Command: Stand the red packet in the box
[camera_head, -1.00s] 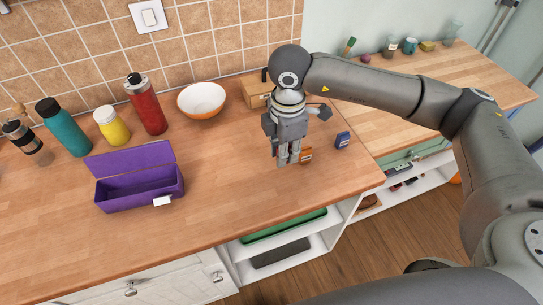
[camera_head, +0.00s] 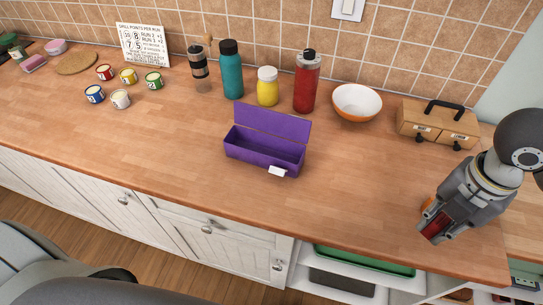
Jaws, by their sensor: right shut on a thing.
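The purple box (camera_head: 262,153) stands on the wooden worktop with its lid up at the back and a white tag on its front. Its inside looks empty. My right gripper (camera_head: 436,232) is at the right end of the worktop, pointing down. It is shut on the red packet (camera_head: 435,228), which is partly hidden by the fingers. The gripper is well to the right of the box. My left gripper is out of view.
A red bottle (camera_head: 306,82), yellow jar (camera_head: 267,88) and teal bottle (camera_head: 231,70) stand behind the box. A bowl (camera_head: 357,102) and wooden drawer box (camera_head: 438,123) are further right. Worktop between box and gripper is clear.

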